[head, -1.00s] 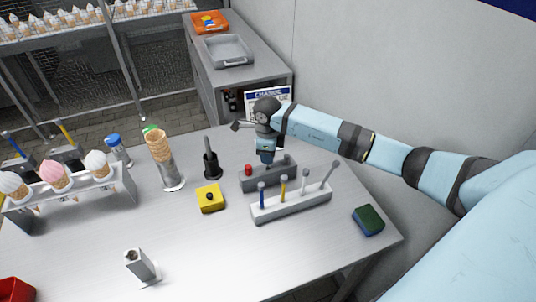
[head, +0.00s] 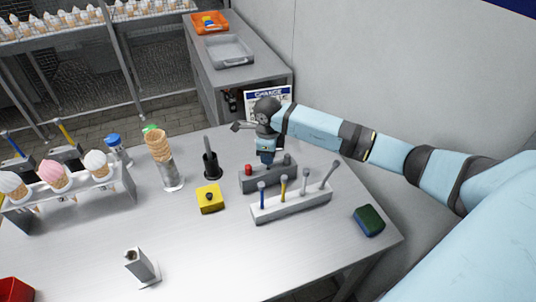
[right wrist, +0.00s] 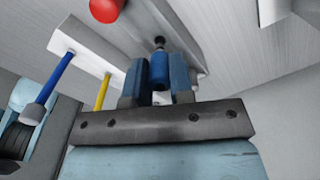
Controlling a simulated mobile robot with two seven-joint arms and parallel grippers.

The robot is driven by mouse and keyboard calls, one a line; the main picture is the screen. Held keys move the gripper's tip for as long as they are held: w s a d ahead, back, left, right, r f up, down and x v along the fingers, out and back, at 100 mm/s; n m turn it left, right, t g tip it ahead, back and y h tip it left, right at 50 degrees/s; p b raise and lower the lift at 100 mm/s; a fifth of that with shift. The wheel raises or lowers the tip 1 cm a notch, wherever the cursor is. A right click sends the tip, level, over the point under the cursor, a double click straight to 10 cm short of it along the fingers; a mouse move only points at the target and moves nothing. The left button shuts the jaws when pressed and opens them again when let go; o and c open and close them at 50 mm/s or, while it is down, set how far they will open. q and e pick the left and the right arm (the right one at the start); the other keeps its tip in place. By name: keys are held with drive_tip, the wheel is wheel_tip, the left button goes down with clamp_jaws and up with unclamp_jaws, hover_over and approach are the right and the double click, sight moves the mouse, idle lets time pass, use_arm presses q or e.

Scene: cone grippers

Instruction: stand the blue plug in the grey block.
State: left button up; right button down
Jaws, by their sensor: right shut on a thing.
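My right gripper (head: 267,160) points down over the grey block (head: 262,187) on the table. In the right wrist view, the gripper (right wrist: 158,82) is shut on the blue plug (right wrist: 159,68), which sits between its two fingers. The grey block also shows beyond the plug in the right wrist view (right wrist: 150,20). A red plug (head: 248,169) stands at the block's left end and a dark plug (head: 287,160) at its right end. I cannot tell whether the blue plug's lower end is in the block. My left gripper is not in view.
A white rack (head: 290,207) with several upright sticks stands close in front of the block. A yellow block (head: 209,199) and a dark holder (head: 211,164) stand left. A green-blue sponge (head: 369,220) lies right. The front middle of the table is mostly clear.

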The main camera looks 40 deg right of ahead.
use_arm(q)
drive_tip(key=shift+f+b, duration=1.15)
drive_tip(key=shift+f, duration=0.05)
use_arm(e)
drive_tip(key=shift+f, duration=1.55)
drive_tip(key=c, duration=0.9)
unclamp_jaws()
